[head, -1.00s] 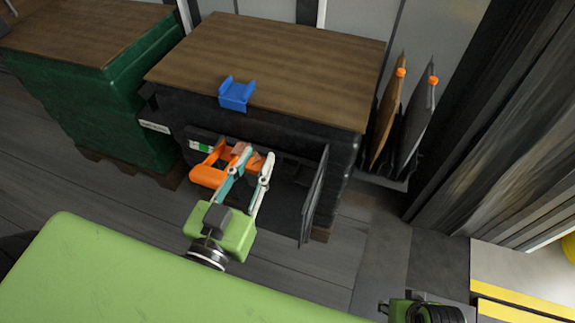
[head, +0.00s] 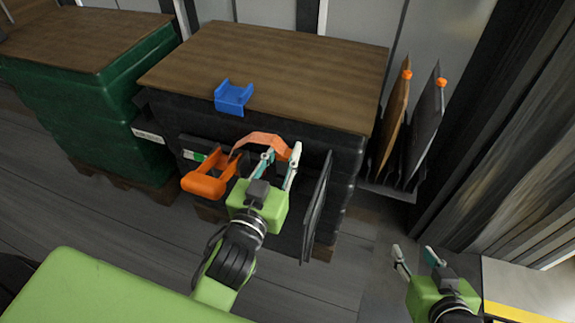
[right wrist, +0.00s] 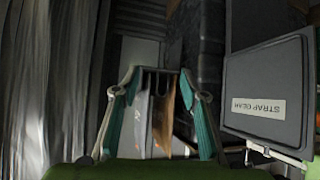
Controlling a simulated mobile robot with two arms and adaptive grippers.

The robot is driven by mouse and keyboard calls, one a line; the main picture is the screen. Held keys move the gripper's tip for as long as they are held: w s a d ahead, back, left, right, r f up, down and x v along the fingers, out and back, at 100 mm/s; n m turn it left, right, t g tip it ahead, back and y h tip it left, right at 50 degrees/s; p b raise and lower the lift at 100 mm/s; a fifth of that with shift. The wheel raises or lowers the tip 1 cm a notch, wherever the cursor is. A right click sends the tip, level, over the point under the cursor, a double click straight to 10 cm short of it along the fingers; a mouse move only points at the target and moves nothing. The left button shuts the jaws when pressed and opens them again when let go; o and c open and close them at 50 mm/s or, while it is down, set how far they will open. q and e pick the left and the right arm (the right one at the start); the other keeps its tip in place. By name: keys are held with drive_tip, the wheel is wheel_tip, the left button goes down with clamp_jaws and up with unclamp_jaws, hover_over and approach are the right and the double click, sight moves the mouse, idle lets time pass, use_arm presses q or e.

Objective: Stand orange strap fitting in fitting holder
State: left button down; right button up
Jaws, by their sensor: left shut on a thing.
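The orange strap fitting (head: 205,186) has a bright rounded orange end at the left and a paler orange band arching to the right. My left gripper (head: 281,152) is shut on the paler band, and its fingers partly hide it. The fitting is in front of the dark cabinet, below its top edge. The blue fitting holder (head: 233,98), a small open cradle, sits empty at the front edge of the wooden top, above and behind the fitting. My right gripper (head: 415,250) is open and empty at the lower right; its spread fingers also show in the right wrist view (right wrist: 159,80).
The wooden top (head: 290,60) is otherwise clear. An open cabinet door (head: 316,208) stands just right of my left gripper; its "STRAP GEAR" label (right wrist: 260,107) shows in the right wrist view. Upright panels (head: 425,115) stand in a rack at the right. A green crate (head: 95,110) stands left.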

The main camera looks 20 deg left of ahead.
sight(284, 173)
use_arm(q)
drive_tip(key=shift+w+d+f, duration=0.15)
drive_tip(key=shift+w+f, duration=0.55)
drive_tip(key=shift+f, duration=0.05)
wheel_tip(284, 173, down, 3)
drive_tip(key=shift+w+f+b, duration=0.1)
drive_tip(key=shift+f+b, duration=0.05)
drive_tip(key=shift+b, duration=1.1)
use_arm(e)
drive_tip(key=w+a+r+t+y, duration=0.1)
drive_tip(key=w+r+t, duration=0.2)
drive_tip(key=r, duration=0.3)
drive_tip(key=w+a+r+t+y, duration=0.1)
drive_tip(key=w+a+r+t, duration=0.1)
drive_tip(key=r+t, duration=0.2)
drive_tip(key=shift+w+a+r, duration=0.15)
drive_tip(key=shift+w+r, duration=0.25)
drive_tip(key=shift+r, duration=1.3)
use_arm(q)
drive_tip(key=shift+f, duration=0.1)
drive_tip(key=c, duration=1.8)
unclamp_jaws()
drive_tip(key=shift+o, duration=0.2)
use_arm(e)
drive_tip(key=shift+a+r+t, duration=0.15)
drive_tip(key=shift+r+t, duration=0.15)
